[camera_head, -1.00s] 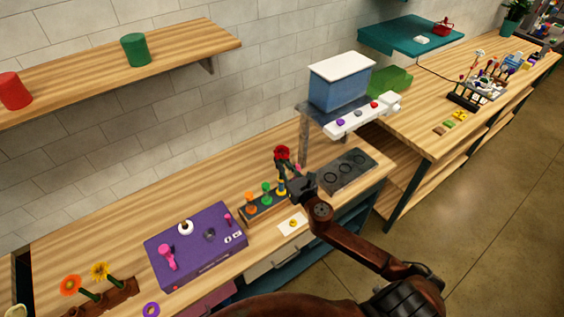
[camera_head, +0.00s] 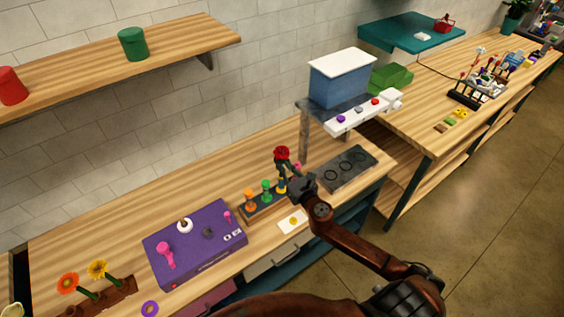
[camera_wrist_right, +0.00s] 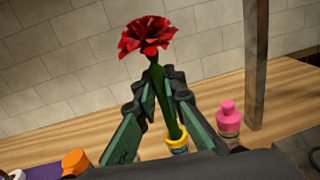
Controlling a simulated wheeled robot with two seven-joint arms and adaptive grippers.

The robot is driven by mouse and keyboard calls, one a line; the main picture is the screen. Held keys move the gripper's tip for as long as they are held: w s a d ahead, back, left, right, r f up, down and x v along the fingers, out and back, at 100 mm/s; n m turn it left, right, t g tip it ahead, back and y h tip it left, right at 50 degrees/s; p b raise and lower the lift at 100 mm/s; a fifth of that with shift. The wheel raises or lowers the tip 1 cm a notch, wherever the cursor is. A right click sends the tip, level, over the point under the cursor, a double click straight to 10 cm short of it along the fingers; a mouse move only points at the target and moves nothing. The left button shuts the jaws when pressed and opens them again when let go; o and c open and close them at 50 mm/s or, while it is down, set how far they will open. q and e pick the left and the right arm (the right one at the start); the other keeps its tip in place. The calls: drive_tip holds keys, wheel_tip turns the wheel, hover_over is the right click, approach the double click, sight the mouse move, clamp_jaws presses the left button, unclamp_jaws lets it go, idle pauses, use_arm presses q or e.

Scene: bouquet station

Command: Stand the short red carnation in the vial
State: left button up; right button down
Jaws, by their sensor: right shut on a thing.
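The red carnation (camera_head: 282,153) is upright above the rack in the head view. In the right wrist view its red bloom (camera_wrist_right: 147,34) tops a green stem that slants slightly down to the right. My right gripper (camera_head: 292,180) is shut on the stem; its green-padded fingers (camera_wrist_right: 157,84) flank it in the wrist view. The stem's lower end meets the yellow rim of a vial (camera_wrist_right: 177,140). I cannot tell how deep it sits inside. This yellow vial (camera_head: 282,186) stands at the right end of the row. My left gripper is not in view.
An orange vial (camera_head: 250,199) and a green vial (camera_head: 266,190) stand left of the yellow one. A pink-capped bottle (camera_wrist_right: 229,118) is close on the right, before a grey post (camera_wrist_right: 255,65). A purple box (camera_head: 190,257) lies left, a dark three-ring plate (camera_head: 346,169) right.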

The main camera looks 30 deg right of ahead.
drive_tip(key=c, duration=1.9)
unclamp_jaws()
drive_tip(key=shift+c, duration=0.2)
drive_tip(key=shift+o, duration=0.5)
drive_tip(key=o, duration=0.5)
drive_tip(key=shift+c, duration=0.2)
drive_tip(key=shift+s, duration=0.15)
drive_tip(key=s, duration=0.8)
drive_tip(key=shift+s+a, duration=0.2)
drive_tip(key=shift+s, duration=0.2)
